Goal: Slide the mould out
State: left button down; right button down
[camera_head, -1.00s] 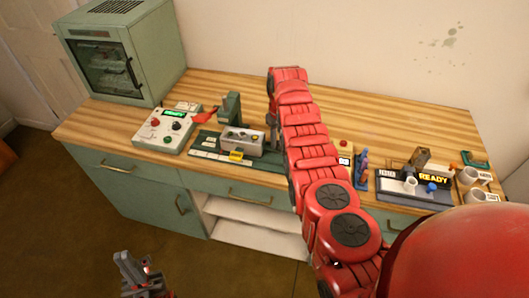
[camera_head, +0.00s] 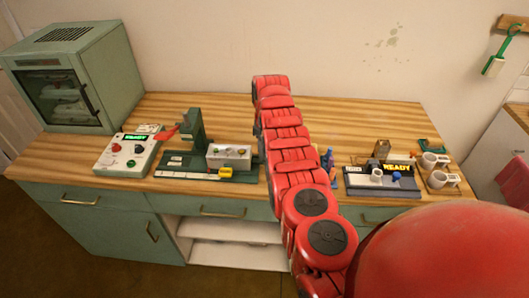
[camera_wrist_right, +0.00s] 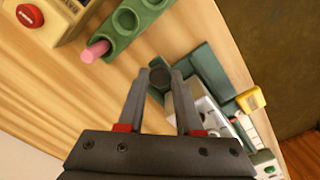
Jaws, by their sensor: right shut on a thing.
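The mould (camera_head: 228,156) is a pale grey block with small knobs on top, on the green base of the press (camera_head: 197,130), to the right of its column. Part of the mould (camera_wrist_right: 208,112) shows in the right wrist view, partly hidden by a finger. My right gripper (camera_wrist_right: 160,84) is shut on a dark round knob, which appears to be the mould's handle, at the mould's side. In the head view my red right arm hides this gripper and the right end of the base. My left gripper is not in view.
A control box (camera_head: 126,151) with a lit green display stands left of the press. A yellow block (camera_head: 226,174) sits at the front of the base. A green rack (camera_wrist_right: 135,22) with a pink piece lies near my right gripper. A READY station (camera_head: 381,184) stands further right.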

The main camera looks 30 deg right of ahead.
jog(key=shift+s+d, duration=0.1)
jog(key=shift+d, duration=0.05)
jog(key=c, duration=0.8)
grip_release()
jog(key=shift+c, duration=0.2)
jog(key=shift+o, duration=1.3)
jog(key=shift+d, duration=0.1)
jog(key=shift+r, duration=0.3)
notch_tip(320, 180, up, 17)
jog(key=p, duration=0.3)
